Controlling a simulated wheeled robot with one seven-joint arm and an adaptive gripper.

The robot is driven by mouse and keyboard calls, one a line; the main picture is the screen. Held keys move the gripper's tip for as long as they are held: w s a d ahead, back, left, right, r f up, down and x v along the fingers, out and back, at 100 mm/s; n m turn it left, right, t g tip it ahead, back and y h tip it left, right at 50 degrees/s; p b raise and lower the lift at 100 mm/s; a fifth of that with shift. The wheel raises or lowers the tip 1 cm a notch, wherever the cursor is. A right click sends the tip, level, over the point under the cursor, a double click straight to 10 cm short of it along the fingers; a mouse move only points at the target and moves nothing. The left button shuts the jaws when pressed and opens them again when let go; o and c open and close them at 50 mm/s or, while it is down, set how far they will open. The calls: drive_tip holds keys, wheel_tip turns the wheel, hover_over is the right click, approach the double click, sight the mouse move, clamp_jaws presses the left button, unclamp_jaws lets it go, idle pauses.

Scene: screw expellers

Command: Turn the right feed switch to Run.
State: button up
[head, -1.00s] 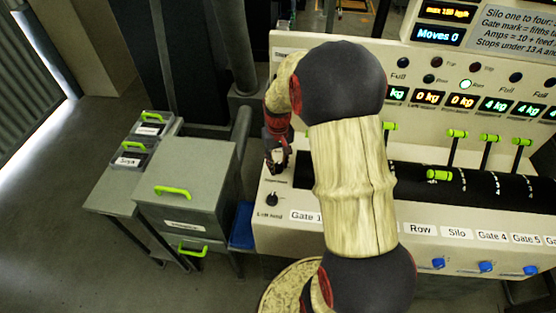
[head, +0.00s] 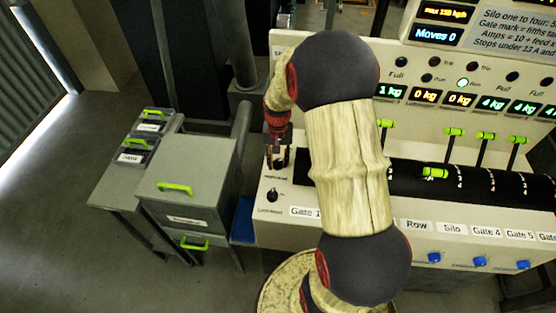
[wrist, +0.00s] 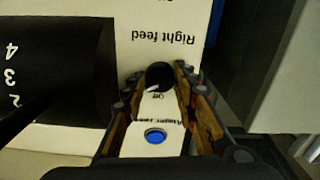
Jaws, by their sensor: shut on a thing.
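The right feed switch is a round black knob (wrist: 160,75) under the upside-down "Right feed" label (wrist: 163,39) in the wrist view. A short white mark shows at its lower left edge, near the small word "Off". My gripper (wrist: 163,92) has one finger on each side of the knob and is shut on it. In the head view my gripper (head: 277,160) points down at the left end of the panel (head: 385,224), and its fingers mostly hide the knob there.
The left feed knob (head: 272,194) sits just in front of my gripper. A blue button (wrist: 155,136) shows between the fingers in the wrist view. Green gate levers (head: 454,132) stand to the right. A grey cabinet (head: 190,160) with green handles stands at the left.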

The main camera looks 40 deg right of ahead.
sight(278, 161)
drive_tip(key=o, duration=1.2)
wheel_tip(278, 161, up, 12)
idle(0.6)
